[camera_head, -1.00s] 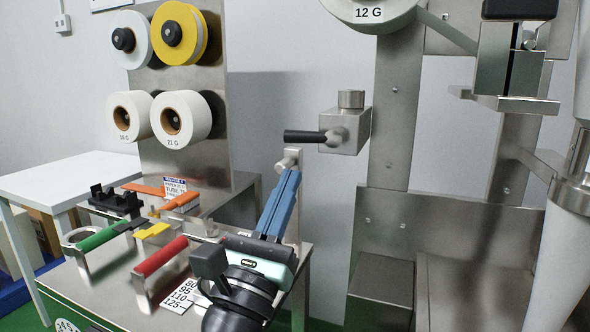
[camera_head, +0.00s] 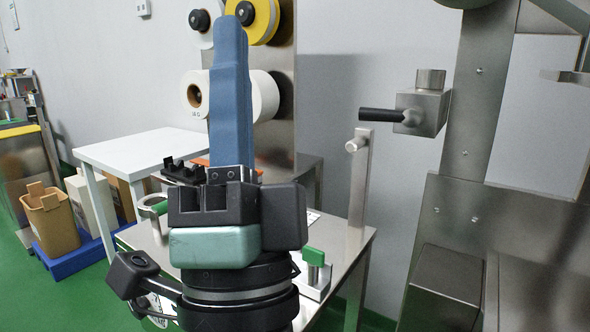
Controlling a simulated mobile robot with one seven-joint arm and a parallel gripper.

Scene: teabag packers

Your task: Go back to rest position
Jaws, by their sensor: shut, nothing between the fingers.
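My gripper (camera_head: 229,50) stands upright in the left middle of the head view, with its long blue fingers pointing up. The fingers are pressed together and hold nothing. The black and pale green gripper body hides much of the steel bench (camera_head: 346,244) behind it. The fingers overlap the white and yellow rolls in the picture, and I see no contact with them.
White rolls (camera_head: 264,96) and a yellow roll (camera_head: 264,18) hang on a steel panel. A black-handled lever (camera_head: 384,115) and steel machine frame (camera_head: 478,110) stand at right. Green floor is open at left.

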